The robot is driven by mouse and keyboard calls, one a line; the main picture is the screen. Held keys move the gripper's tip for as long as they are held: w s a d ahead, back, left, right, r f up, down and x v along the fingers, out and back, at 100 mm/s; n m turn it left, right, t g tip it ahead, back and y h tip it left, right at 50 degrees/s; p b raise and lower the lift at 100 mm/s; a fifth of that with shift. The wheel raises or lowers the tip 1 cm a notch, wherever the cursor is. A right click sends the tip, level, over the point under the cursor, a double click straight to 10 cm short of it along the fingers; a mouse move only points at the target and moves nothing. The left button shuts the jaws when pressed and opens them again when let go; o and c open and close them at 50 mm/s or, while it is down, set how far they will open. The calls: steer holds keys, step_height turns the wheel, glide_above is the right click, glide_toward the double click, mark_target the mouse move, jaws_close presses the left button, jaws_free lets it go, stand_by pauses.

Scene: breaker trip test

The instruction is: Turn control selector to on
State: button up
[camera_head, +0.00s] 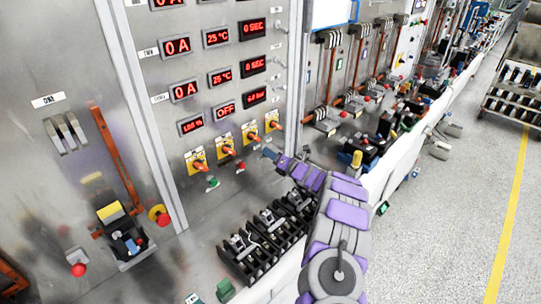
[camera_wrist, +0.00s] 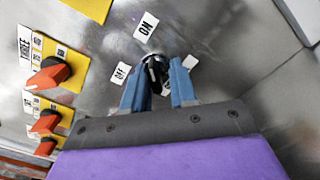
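The control selector (camera_wrist: 154,72) is a small dark knob on the metal panel, seen in the wrist view. An ON label (camera_wrist: 146,25) lies above it and an OFF label (camera_wrist: 121,74) to its left; another label is partly hidden behind my right finger. My gripper (camera_wrist: 158,68) has its two blue fingers on either side of the knob, parted. Whether they touch the knob is not clear. In the head view my gripper (camera_head: 270,153) is at the panel, right of the orange handles, and the selector is not clearly visible there.
Several orange-red rotary handles on yellow plates (camera_wrist: 50,75) sit left of the gripper. Red digital displays (camera_head: 225,109) are above on the panel. Open floor (camera_head: 440,220) lies to the right.

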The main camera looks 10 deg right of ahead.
steer(key=shift+o, duration=0.9)
steer(key=shift+r, duration=0.1)
steer(key=shift+s, duration=0.1)
steer(key=shift+s, duration=0.1)
steer(key=p+v, duration=0.1)
steer(key=v, duration=1.6)
steer(key=shift+d+p, duration=0.15)
steer(key=shift+p, duration=0.25)
